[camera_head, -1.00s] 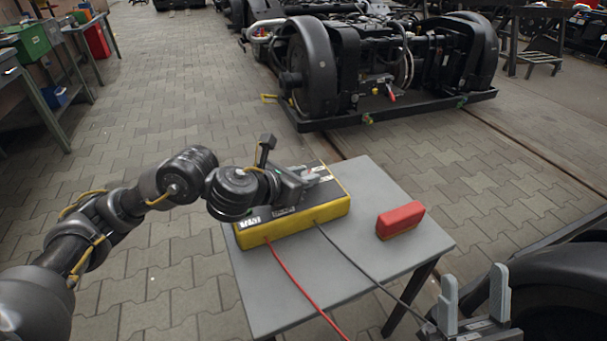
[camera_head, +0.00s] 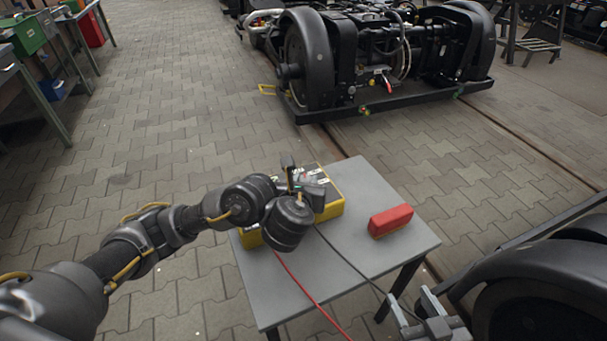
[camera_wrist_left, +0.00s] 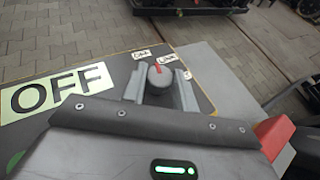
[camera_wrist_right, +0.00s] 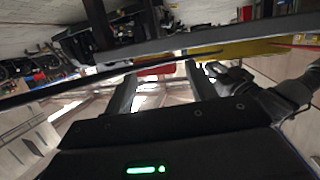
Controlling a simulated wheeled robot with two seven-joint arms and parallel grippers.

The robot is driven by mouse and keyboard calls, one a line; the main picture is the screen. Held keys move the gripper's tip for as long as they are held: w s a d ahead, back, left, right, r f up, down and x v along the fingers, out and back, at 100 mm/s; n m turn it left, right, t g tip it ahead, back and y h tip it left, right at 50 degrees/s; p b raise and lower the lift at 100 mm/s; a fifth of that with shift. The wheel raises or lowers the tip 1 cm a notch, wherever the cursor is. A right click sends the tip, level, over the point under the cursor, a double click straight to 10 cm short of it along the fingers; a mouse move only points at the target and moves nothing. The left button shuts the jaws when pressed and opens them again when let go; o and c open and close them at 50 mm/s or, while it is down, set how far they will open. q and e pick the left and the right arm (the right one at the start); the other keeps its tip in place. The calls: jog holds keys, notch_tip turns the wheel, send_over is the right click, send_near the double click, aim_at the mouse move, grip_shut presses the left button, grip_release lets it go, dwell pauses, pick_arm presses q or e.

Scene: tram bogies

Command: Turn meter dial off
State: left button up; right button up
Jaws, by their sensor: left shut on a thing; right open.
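The meter (camera_head: 333,205) is a yellow box with a dark top on a small grey table; my left arm hides much of it in the head view. Its dial (camera_wrist_left: 160,78) is a grey knob with a red mark, pointing toward the far side in the left wrist view. A large OFF label (camera_wrist_left: 56,92) lies left of the dial, with smaller labels beyond. My left gripper (camera_head: 312,188) is shut on the dial, one finger on each side. My right gripper (camera_head: 412,308) is open and empty, low beside the table's right front.
A red block (camera_head: 390,221) lies on the grey table (camera_head: 365,262), right of the meter. A red and a black cable run from the meter over the front edge. A bogie (camera_head: 380,60) stands behind; a dark wheel part (camera_head: 540,290) is near my right gripper.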

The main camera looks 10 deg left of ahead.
pick_arm(q)
jog(key=shift+d+n+y+p, duration=0.2)
jog(key=shift+n+y+p, duration=0.5)
jog(key=shift+n+y, duration=0.45)
jog(key=shift+g+y, duration=0.25)
jog(key=shift+g, duration=0.05)
pick_arm(e)
jog(key=s+d+f+m+g+h, duration=0.1)
jog(key=s+d+f+g+h, duration=0.2)
jog(key=d+f+g, duration=0.1)
jog(key=shift+s+d+f+g, duration=0.25)
jog(key=shift+d+f+g, duration=0.25)
jog(key=shift+f, duration=0.55)
jog(key=shift+d, duration=0.1)
pick_arm(q)
jog(key=o, duration=1)
jog(key=shift+c, duration=0.2)
